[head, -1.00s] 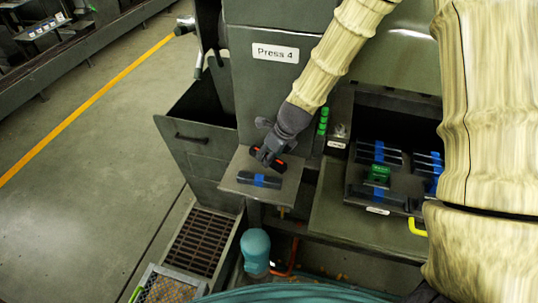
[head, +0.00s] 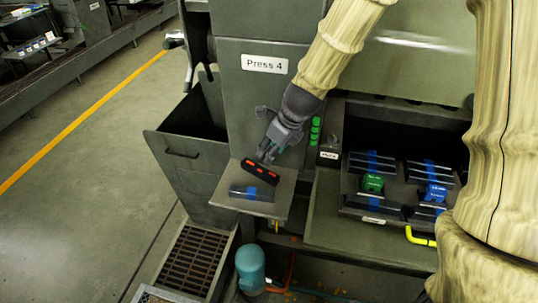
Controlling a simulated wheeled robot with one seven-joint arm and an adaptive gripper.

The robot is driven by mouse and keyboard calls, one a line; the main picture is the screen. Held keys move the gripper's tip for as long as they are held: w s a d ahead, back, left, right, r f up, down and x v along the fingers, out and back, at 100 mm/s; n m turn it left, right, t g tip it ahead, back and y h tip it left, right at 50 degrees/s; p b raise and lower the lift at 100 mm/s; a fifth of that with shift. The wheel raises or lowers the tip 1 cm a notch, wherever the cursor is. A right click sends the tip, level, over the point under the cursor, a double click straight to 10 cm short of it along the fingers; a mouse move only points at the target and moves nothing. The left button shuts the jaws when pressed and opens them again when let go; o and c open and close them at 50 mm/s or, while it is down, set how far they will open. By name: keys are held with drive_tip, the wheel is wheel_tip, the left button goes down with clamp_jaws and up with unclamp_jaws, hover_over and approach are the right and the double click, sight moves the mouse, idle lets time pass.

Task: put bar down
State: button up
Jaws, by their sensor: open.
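A dark bar with orange-red marks (head: 261,171) lies on the small grey shelf (head: 278,204) on the front of Press 4. A second dark bar with a blue band (head: 238,190) lies just in front of it on the same shelf. My gripper (head: 266,157) is open, close above and behind the orange-marked bar, pointing down at it. Whether the fingertips still touch that bar cannot be told. My gripper partly covers the shelf's back edge.
A tray at right holds several dark bars, a green block (head: 373,183) and a blue block (head: 436,192). Green buttons (head: 315,132) stand right of my gripper. An open grey bin (head: 188,155) is at left. A teal-topped object (head: 250,268) stands below the shelf.

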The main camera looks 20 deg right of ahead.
drive_tip(key=shift+s+d+r, duration=0.1)
drive_tip(key=shift+s+r, duration=0.1)
drive_tip(key=shift+r, duration=0.25)
wheel_tip(320, 180, up, 14)
drive_tip(key=p, duration=0.9)
idle(0.5)
